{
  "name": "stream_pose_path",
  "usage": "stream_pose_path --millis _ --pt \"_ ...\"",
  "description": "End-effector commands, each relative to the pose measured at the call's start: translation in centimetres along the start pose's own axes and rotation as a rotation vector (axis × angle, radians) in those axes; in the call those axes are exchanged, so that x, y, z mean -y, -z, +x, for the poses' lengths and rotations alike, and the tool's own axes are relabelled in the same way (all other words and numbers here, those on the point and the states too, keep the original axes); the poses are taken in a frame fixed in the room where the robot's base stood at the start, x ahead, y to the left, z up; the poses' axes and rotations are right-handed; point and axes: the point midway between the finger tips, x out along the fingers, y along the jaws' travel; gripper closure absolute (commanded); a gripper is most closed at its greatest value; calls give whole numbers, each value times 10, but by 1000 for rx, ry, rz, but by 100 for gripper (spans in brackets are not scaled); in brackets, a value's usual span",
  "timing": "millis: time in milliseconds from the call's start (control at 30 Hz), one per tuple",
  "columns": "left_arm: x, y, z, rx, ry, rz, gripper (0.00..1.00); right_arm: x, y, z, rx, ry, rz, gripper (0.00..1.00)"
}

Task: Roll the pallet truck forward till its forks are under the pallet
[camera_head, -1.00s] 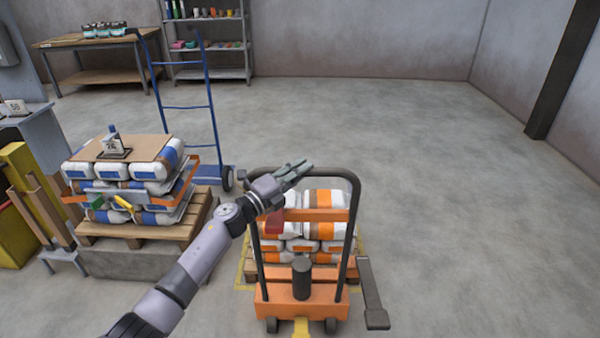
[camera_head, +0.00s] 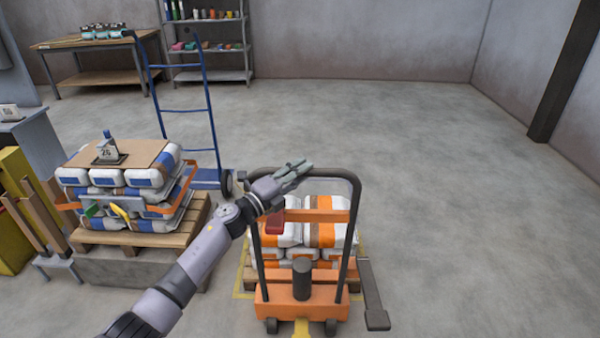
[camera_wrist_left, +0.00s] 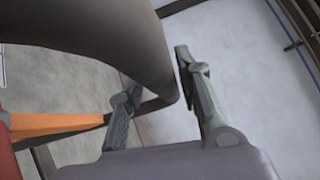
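The pallet truck (camera_head: 310,310) stands in front of me, with an orange body, a dark post and a dark looped push handle (camera_head: 353,225). Ahead of it is a wooden pallet (camera_head: 248,275) stacked with white and orange bags (camera_head: 322,235). The truck body hides the forks and most of the pallet, so I cannot tell how far under they are. My left gripper (camera_head: 300,172) is at the handle's top bar. In the left wrist view its fingers (camera_wrist_left: 158,78) lie on either side of the dark bar (camera_wrist_left: 110,35), seemingly against it. My right gripper is not in view.
Left of the truck, another pallet (camera_head: 165,240) bears white and blue bags. A blue hand truck (camera_head: 187,107) stands behind it. A workbench (camera_head: 100,45) and shelving (camera_head: 210,77) line the back wall. The floor to the right is clear up to a dark pillar.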

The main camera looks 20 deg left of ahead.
Motion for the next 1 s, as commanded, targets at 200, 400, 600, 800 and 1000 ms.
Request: stream_pose_path --millis 200,400,600,800,1000 --pt "2 0 1 0 3 -2 59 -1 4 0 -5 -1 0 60" --pt "2 0 -1 1 3 -2 59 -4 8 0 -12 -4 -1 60" --pt "0 0 -26 1 0 -1 59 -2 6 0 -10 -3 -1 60" --pt "0 0 -69 1 -1 -2 59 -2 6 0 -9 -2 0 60" --pt "0 0 -104 0 0 -1 59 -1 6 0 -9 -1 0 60"
